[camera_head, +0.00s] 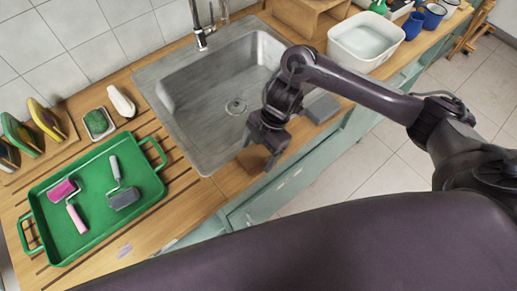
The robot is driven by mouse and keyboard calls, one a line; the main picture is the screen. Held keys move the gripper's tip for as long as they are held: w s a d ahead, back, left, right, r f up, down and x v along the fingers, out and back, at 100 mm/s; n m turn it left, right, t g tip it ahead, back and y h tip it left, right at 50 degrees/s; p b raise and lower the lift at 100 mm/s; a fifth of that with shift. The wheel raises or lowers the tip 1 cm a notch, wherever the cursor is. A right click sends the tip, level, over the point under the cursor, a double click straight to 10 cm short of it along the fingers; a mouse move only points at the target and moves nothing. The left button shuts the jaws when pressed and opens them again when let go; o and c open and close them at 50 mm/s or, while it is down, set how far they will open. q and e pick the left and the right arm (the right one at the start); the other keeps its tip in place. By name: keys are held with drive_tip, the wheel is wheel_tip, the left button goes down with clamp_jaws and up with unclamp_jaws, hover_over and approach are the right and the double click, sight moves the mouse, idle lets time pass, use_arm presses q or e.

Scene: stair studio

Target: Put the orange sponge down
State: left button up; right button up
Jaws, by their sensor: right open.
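My right gripper (260,152) is open over the front right edge of the sink, near the wooden counter strip (235,178). Its fingers point down, and their gap to the counter is hard to judge. An orange-brown patch shows under and between the fingers. I cannot tell whether this is the orange sponge or only counter wood. I make out no orange sponge clearly anywhere else. My left gripper is not in view.
The empty steel sink (222,84) lies left of the gripper. A green tray (95,178) with two rollers stands at left. A grey block (322,108) and white basin (365,42) lie to the right. Blue mugs (433,16) stand behind.

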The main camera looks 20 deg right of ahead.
drive_tip(key=v, duration=1.2)
drive_tip(key=shift+p, duration=0.45)
drive_tip(key=shift+a+r, duration=0.1)
drive_tip(key=shift+r, duration=0.05)
